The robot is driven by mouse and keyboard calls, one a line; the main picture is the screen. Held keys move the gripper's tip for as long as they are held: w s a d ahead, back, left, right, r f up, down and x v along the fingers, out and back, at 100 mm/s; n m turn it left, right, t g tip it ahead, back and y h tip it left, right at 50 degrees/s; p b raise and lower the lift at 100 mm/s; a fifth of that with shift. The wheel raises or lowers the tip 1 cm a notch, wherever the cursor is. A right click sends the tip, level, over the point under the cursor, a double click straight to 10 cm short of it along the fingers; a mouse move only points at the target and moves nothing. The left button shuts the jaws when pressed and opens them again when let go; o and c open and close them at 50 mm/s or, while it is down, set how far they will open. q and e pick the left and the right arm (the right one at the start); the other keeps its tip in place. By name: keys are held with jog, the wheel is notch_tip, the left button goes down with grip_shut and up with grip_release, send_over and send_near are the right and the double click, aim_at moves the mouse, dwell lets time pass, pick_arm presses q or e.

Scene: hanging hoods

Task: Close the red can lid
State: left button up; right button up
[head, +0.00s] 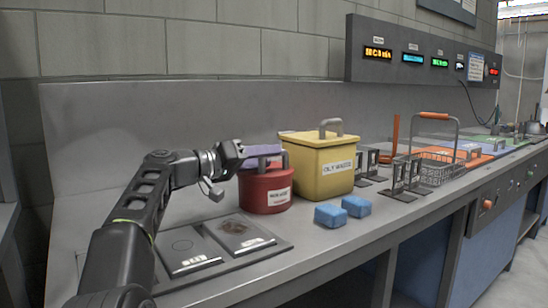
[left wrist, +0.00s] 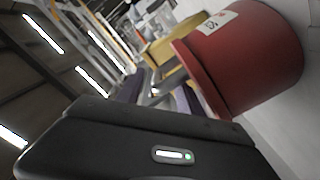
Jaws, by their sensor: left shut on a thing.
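The red can (head: 265,192) with a white label stands on the counter. Its red lid (head: 262,170) is at the can's top, with a grey handle (head: 285,160); I cannot tell whether it is fully seated. My left gripper (head: 270,152), with purple fingers, reaches in from the left over the lid and is shut on its handle. In the left wrist view, the red can (left wrist: 250,60) fills the upper right, and the purple fingers partly hide the handle. My right gripper is not in view.
A yellow bin (head: 325,175) with a lid stands right behind the can. Two blue blocks (head: 330,215) (head: 356,206) lie in front of it. Black racks (head: 405,178) and a wire basket (head: 435,168) stand farther right. A dark panel with plates (head: 190,250) lies left of the can.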

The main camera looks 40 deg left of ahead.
pick_arm(q)
jog(key=v, duration=0.5)
jog(key=shift+r, duration=0.15)
